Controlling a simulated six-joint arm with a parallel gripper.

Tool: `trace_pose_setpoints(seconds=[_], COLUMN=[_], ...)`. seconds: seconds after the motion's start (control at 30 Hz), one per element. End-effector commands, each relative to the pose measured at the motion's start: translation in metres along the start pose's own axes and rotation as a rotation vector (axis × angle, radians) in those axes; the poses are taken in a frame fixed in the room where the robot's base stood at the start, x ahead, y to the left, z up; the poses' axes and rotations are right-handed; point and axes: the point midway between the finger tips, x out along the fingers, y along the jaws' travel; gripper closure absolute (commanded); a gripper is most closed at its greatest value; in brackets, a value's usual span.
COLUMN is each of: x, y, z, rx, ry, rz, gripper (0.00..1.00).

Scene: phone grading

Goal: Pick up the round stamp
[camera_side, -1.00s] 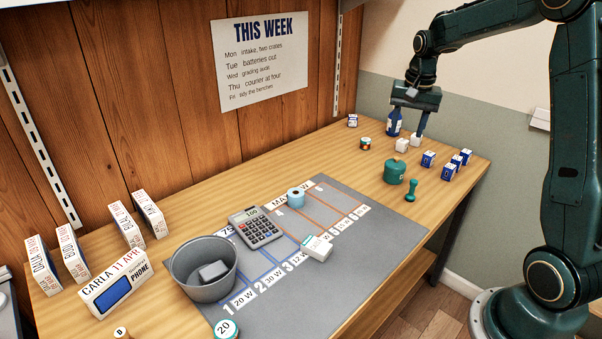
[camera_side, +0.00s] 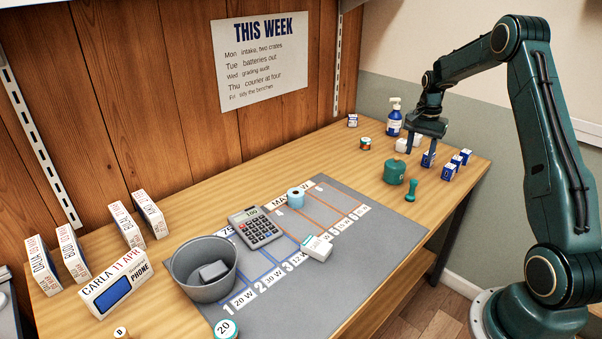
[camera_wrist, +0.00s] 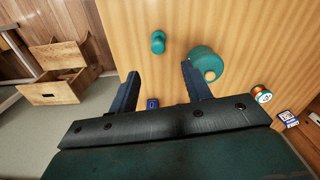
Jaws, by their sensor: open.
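The green stamp (camera_side: 411,191), with a knobbed handle, stands on the bench near its right front edge. In the wrist view the stamp (camera_wrist: 158,42) shows from above, beyond the fingertips and roughly between their lines. My gripper (camera_side: 419,153) is open and empty, pointing down above the bench, behind and higher than the stamp. In the wrist view its fingers (camera_wrist: 160,72) are spread, with bare wood between the tips.
Several small blue-and-white boxes (camera_side: 449,172) stand right of and behind the stamp. The grey mat (camera_side: 385,245) lies to the left. Bare wood surrounds the stamp's front.

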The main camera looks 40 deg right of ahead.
Motion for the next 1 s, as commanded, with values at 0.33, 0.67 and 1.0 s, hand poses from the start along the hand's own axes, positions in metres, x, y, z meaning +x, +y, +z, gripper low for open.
trace_pose_setpoints(seconds=[0.33,0.67,1.0], x=[0.046,0.079,0.085], y=[0.001,0.001,0.001], z=[0.001,0.001,0.001], rx=[-0.001,-0.001,-0.001], ry=[-0.003,-0.001,-0.002], rz=[0.003,0.001,0.001], gripper=[0.52,0.52,0.52])
